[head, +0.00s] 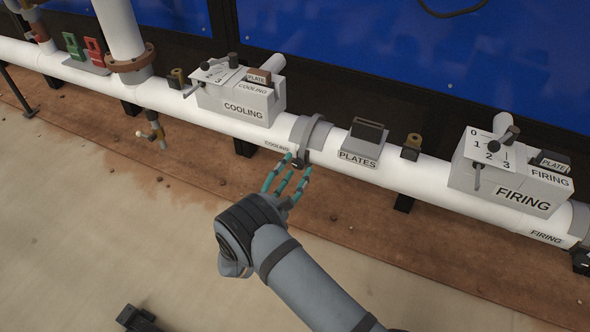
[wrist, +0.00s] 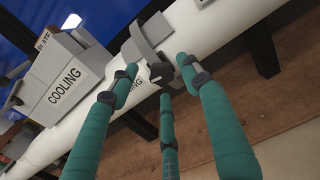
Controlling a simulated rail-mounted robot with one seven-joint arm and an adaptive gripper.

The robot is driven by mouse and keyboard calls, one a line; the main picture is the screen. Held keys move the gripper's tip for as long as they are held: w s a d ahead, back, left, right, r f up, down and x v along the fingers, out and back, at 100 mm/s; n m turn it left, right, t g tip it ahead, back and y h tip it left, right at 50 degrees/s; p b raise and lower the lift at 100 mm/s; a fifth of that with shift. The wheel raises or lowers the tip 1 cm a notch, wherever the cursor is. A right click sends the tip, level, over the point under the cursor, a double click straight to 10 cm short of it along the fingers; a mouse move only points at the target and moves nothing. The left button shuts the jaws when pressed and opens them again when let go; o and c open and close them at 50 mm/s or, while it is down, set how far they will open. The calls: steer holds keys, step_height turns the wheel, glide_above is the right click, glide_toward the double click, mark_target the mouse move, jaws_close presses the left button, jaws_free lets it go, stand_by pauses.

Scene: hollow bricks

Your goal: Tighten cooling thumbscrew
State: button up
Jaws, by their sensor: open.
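The cooling thumbscrew (head: 301,163) looks like a small dark knob on the underside of a grey clamp (head: 311,132). The clamp goes around the white pipe beside a small COOLING label. In the wrist view the thumbscrew (wrist: 160,73) lies between the fingertips, below the clamp band (wrist: 138,43). My gripper (head: 290,171) has three teal fingers, spread open. Its tips reach up to the thumbscrew from the front and partly cover it in the head view. I cannot tell whether any finger touches it. My gripper (wrist: 158,78) holds nothing visible.
A COOLING box (head: 243,100) stands on the pipe left of the clamp. A PLATES holder (head: 365,140), a brass-coloured valve (head: 412,146) and a FIRING box (head: 508,172) are to the right. The brown floor strip (head: 200,195) in front of the pipe is mostly clear.

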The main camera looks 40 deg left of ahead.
steer(key=shift+w+a, duration=0.2)
steer(key=shift+w, duration=0.7)
steer(key=c, duration=0.3)
steer(key=c, duration=0.7)
steer(key=shift+c, duration=0.6)
